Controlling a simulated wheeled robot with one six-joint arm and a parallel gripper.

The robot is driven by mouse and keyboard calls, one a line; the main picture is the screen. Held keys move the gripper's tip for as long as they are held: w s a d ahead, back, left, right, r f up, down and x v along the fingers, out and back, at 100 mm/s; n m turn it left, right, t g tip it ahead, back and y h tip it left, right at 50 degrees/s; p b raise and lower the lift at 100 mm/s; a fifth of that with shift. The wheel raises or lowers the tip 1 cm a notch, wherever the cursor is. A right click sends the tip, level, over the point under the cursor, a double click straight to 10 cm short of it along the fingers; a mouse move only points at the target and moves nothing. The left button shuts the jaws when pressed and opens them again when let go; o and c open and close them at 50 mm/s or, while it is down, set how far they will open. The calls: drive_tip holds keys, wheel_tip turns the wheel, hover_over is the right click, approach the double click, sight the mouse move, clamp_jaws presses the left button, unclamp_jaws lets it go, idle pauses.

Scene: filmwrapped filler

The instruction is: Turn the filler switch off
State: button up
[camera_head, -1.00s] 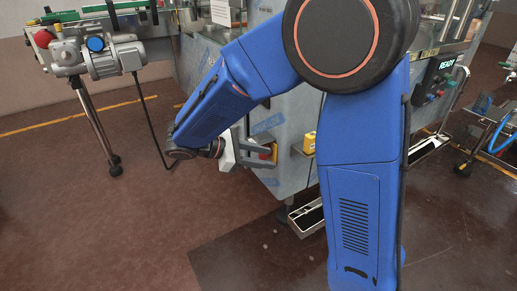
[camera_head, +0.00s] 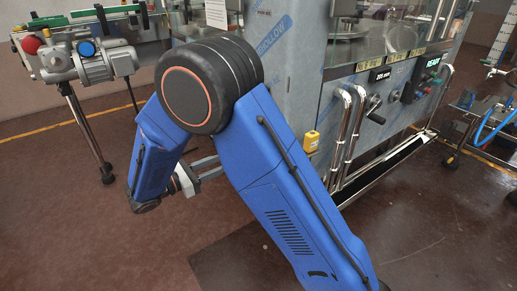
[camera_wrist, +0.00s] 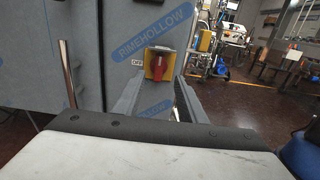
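The filler switch (camera_wrist: 158,66) is a red handle on a yellow plate on the filler's grey side, ahead of my gripper in the wrist view. The handle looks roughly upright, and an "OFF" label (camera_wrist: 137,62) sits left of the plate. My gripper (camera_wrist: 156,86) is open, with one finger low on each side of the switch and a gap between them. Whether the fingertips touch the panel I cannot tell. In the head view my gripper (camera_head: 212,166) points right at the filler (camera_head: 300,75); my arm hides the switch there.
A yellow box (camera_head: 311,141) sits on the filler's corner. Bent metal rails (camera_head: 345,135) and a hand crank (camera_head: 374,108) are on its front. A motor on a stand (camera_head: 88,62) is at the left, a cart (camera_head: 480,122) at the right. Floor at lower left is clear.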

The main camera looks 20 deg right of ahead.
drive_tip(key=x, duration=1.5)
drive_tip(key=shift+d, duration=0.3)
drive_tip(key=shift+w, duration=0.1)
clamp_jaws()
